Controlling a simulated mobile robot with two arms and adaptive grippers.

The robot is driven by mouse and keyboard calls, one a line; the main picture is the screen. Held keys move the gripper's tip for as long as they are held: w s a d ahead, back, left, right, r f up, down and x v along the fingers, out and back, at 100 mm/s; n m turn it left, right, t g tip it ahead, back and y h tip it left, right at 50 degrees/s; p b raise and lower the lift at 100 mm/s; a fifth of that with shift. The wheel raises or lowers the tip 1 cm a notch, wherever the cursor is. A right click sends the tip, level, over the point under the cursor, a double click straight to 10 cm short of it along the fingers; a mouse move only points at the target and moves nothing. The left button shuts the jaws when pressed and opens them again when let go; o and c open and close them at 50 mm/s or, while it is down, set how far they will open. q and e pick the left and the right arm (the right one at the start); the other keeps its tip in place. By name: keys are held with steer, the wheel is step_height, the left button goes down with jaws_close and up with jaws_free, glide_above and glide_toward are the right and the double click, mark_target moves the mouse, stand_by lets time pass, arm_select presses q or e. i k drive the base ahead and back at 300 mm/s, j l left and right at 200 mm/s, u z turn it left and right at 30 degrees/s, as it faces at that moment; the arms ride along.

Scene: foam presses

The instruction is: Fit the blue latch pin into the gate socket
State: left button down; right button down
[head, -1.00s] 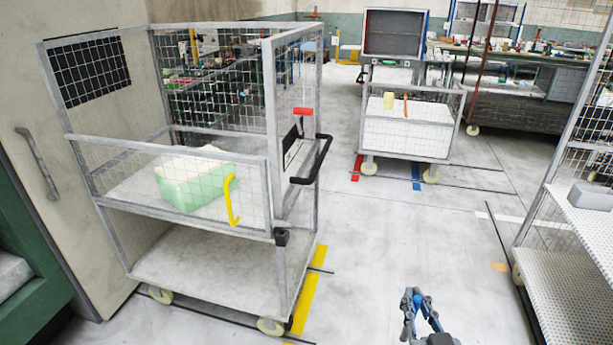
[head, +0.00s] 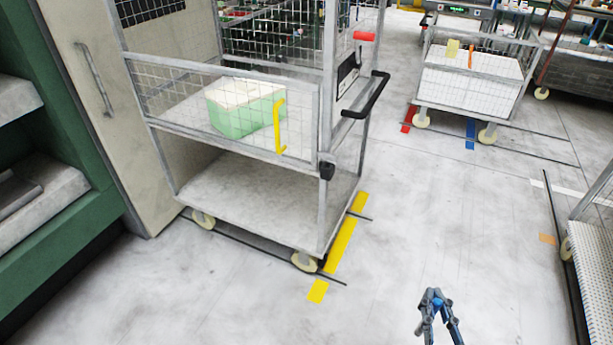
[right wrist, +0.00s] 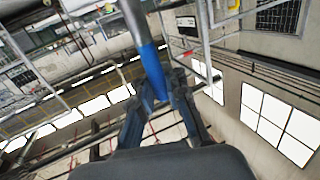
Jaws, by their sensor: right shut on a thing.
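The blue latch pin (right wrist: 150,62) is held between the fingers of my right gripper (right wrist: 160,100) in the right wrist view; it has a blue part and a grey part reaching away from the fingers. In the head view my right gripper (head: 434,297) is low at the right of centre, above open floor, with a bit of blue between its fingers. It is well apart from the cage trolley. A black fitting (head: 328,171), which looks like the gate socket, sits at the right end of the trolley's front gate (head: 225,112). My left gripper is not in view.
The trolley holds a green crate (head: 232,118) behind the gate, which has a yellow handle (head: 279,125). A black push handle (head: 372,95) juts out at its right. Another trolley (head: 470,88) stands behind. A perforated shelf (head: 596,262) is at the right. The floor between is clear.

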mark_target(327, 175)
steer(key=l+u, duration=0.1)
steer(key=u, duration=0.35)
steer(key=l+u, duration=0.1)
steer(key=u, duration=0.35)
steer(key=i+l+u, duration=0.1)
steer(key=u, duration=0.35)
steer(key=l+u, duration=0.1)
steer(key=u, duration=0.3)
steer(key=k+l+u, duration=0.1)
steer(key=l+u, duration=0.2)
steer(key=l, duration=0.2)
steer(key=k+l+u, duration=0.15)
steer(key=l+u, duration=0.15)
steer(key=l, duration=0.15)
steer(key=k+l+u, duration=0.3)
steer(key=l, duration=0.15)
steer(key=k+l+u, duration=0.15)
steer(key=l+u, duration=0.2)
steer(key=k+l+u, duration=0.3)
steer(key=k+l, duration=1.05)
steer(key=k, duration=0.15)
steer(key=l+u, duration=0.05)
